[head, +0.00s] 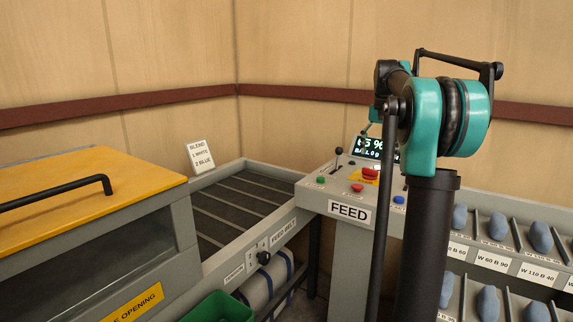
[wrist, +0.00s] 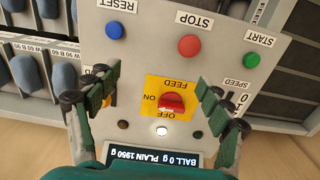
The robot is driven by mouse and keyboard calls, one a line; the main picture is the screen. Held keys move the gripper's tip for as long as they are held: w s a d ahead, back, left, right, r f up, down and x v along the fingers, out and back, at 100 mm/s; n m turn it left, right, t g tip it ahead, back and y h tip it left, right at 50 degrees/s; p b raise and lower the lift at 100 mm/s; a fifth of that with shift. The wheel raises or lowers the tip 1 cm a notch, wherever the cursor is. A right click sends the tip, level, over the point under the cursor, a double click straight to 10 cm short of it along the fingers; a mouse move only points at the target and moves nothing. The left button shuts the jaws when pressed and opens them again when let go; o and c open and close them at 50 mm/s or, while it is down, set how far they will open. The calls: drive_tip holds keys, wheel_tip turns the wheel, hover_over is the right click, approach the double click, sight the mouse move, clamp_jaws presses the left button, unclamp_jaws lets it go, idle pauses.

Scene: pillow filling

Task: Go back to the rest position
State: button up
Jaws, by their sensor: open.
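My gripper (wrist: 159,76) is open and empty in the wrist view, with its two dark green fingers wide apart. The red feed knob (wrist: 170,103) on its yellow plate shows between the fingers, apart from both. I cannot tell the height of the fingertips above the panel. In the head view my arm rises in front of the control panel (head: 327,190), folds at a teal joint and hides most of my gripper.
The panel carries green, red (wrist: 189,45) and blue (wrist: 115,30) buttons, a lever (head: 338,155) and a lit display (wrist: 150,158). A belt conveyor (head: 245,207) and a yellow-lidded box (head: 85,180) stand left. Racks of blue pieces (head: 497,226) stand right. Walls close the back.

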drive_tip(key=s+a+f+n+t, duration=0.1)
drive_tip(key=s+a+f, duration=0.3)
drive_tip(key=s+f, duration=0.7)
drive_tip(key=s+a+f+n+t, duration=0.1)
drive_tip(key=s+a+f+n, duration=0.2)
drive_tip(key=s+f, duration=0.8)
drive_tip(key=s+a+f+n+t, duration=0.2)
drive_tip(key=s+a+f, duration=0.3)
drive_tip(key=s+f, duration=0.6)
drive_tip(key=shift+a+f+n, duration=0.2)
drive_tip(key=shift+n, duration=0.3)
